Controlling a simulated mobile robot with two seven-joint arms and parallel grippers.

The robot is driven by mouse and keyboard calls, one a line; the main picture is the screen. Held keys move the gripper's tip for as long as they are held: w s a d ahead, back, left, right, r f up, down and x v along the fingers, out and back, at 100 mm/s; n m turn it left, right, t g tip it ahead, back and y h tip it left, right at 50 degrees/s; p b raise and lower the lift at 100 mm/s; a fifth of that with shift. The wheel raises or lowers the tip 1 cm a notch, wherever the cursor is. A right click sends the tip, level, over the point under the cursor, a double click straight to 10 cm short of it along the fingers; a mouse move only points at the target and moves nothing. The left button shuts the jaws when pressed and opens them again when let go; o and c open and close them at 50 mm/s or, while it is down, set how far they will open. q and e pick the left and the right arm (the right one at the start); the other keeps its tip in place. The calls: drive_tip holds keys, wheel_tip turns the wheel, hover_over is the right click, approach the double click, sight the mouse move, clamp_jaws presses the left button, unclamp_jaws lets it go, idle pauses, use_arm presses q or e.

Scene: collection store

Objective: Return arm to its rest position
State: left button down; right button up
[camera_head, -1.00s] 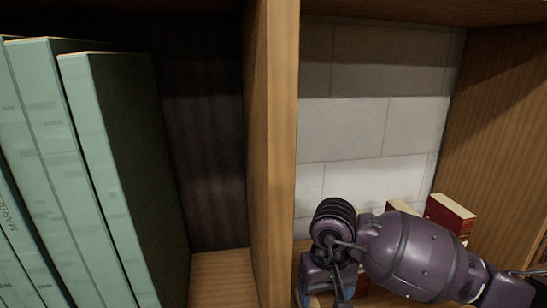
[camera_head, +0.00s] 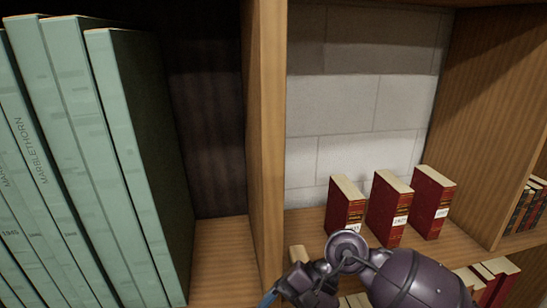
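My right arm (camera_head: 415,283) comes in at the bottom right, a dark purple arm with rounded links. It is in front of the shelf's right compartment. The gripper end is at the bottom edge of the view, and its fingertips do not show clearly, so I cannot tell whether it is open or shut. My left gripper is not in view. Three red books (camera_head: 389,208) stand upright and apart on the shelf board behind and above the arm.
Tall pale green volumes (camera_head: 105,150) fill the left compartment, with bare board (camera_head: 222,262) beside them. A wooden upright (camera_head: 265,150) divides the compartments. More red books (camera_head: 492,280) show on a lower level, and small dark books (camera_head: 525,205) at the far right.

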drive_tip(key=w+d+n+t+y+b, duration=0.15)
drive_tip(key=d+n+t+y, duration=0.25)
drive_tip(key=n+t, duration=0.95)
drive_tip(key=w+d+n+t+y+p, duration=0.1)
drive_tip(key=w+d+n+t+y, duration=0.3)
drive_tip(key=n, duration=1.8)
drive_tip(key=s+d+f+m+t+h, duration=0.1)
drive_tip(key=s+d+f+m+h, duration=0.3)
drive_tip(key=d+f+m+h, duration=0.3)
drive_tip(key=s+d+f+m+t+h+b, duration=0.1)
drive_tip(key=s+d+f+m+h, duration=0.2)
drive_tip(key=m, duration=1.4)
drive_tip(key=d+f+h, duration=0.4)
drive_tip(key=f, duration=0.3)
drive_tip(key=shift+s+d+f+h, duration=0.2)
drive_tip(key=shift+s+f+h, duration=0.05)
drive_tip(key=shift+s+h, duration=0.15)
drive_tip(key=s+d+f+m+g, duration=0.1)
drive_tip(key=s+f+m, duration=0.1)
drive_tip(key=s+d+f+m+g+h, duration=0.1)
drive_tip(key=s+f+m, duration=0.1)
drive_tip(key=s, duration=0.1)
drive_tip(key=s+d+f+m+g, duration=0.1)
drive_tip(key=s+f+m, duration=0.1)
drive_tip(key=f, duration=0.1)
drive_tip(key=shift+s+d+m+g+h, duration=0.2)
drive_tip(key=shift+d+m+g+h, duration=0.1)
drive_tip(key=shift+m+g+h, duration=0.1)
